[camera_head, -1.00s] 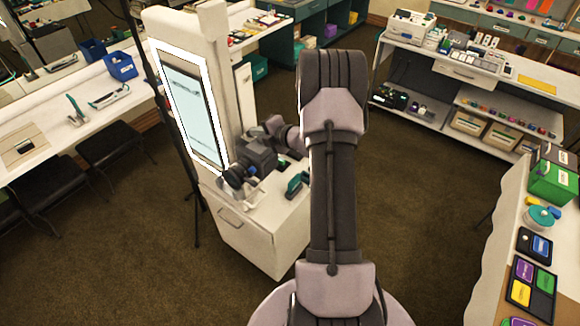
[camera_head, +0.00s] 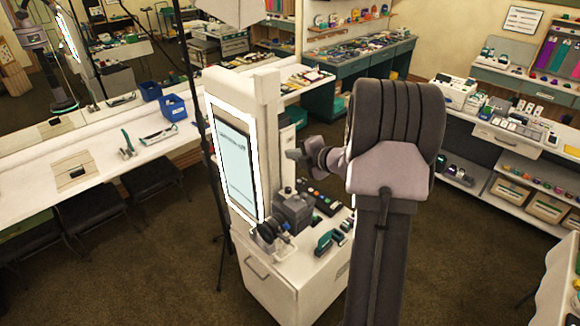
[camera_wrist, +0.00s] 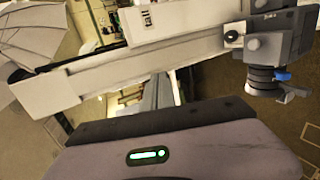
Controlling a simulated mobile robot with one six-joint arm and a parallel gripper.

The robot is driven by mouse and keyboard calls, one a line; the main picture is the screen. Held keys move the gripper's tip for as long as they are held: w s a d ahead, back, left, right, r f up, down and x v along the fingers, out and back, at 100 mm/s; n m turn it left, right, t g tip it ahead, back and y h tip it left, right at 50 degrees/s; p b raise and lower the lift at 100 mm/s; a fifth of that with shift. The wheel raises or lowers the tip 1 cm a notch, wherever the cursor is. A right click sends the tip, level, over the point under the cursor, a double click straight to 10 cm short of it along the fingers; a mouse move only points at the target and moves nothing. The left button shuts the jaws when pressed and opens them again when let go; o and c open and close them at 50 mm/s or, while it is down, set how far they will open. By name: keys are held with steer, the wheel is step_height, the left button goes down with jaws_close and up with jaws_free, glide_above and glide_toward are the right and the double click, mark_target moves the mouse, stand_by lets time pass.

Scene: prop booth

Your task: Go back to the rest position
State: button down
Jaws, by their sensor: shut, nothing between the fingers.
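The task names no object, only my own arm. In the head view my arm rises from the bottom right of centre, and its large dark elbow fills the middle right. My gripper (camera_head: 293,154) shows small to the left of the elbow, above the white cabinet and apart from it, partly hidden by my arm. In the wrist view the gripper body with a green light fills the bottom, and the narrow grey fingers (camera_wrist: 159,93) show beyond it, together and with nothing held.
A white booth column with a lit screen (camera_head: 233,160) stands left of my arm. Its cabinet (camera_head: 285,285) carries a dark camera (camera_head: 292,212) and a green stapler-like tool (camera_head: 327,240). A white counter (camera_head: 60,205) lies left, shelves (camera_head: 510,150) right. Brown floor is open between.

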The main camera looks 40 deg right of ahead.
steer(key=a+f+n+g+y+b, duration=0.1)
steer(key=a+f+n+y+b, duration=0.15)
steer(key=a+n+b, duration=0.55)
steer(key=a+f+n+g+y+b, duration=0.15)
steer(key=a+f+n+b, duration=0.35)
steer(key=a, duration=0.5)
steer(key=s+a+f+n+g+y+b, duration=0.1)
steer(key=s+a+f+n+b, duration=0.2)
steer(key=s+a+n+b, duration=0.3)
steer(key=s+a+f+n+g+y+b, duration=0.1)
steer(key=s+a+f+n+g+b, duration=0.2)
steer(key=a+n+b, duration=0.5)
steer(key=s+a+f+n+h+b, duration=0.2)
steer(key=s+a+f+n+b, duration=0.1)
steer(key=s+f+n+b, duration=0.5)
steer(key=s+a+f+n+h+b, duration=0.2)
steer(key=s+a+f+n+b, duration=0.1)
steer(key=s+f+n+b, duration=0.5)
steer(key=s+f+n+g, duration=0.1)
steer(key=s+f+n, duration=0.2)
steer(key=n, duration=0.3)
steer(key=shift+s+f, duration=0.15)
steer(key=shift+f, duration=0.25)
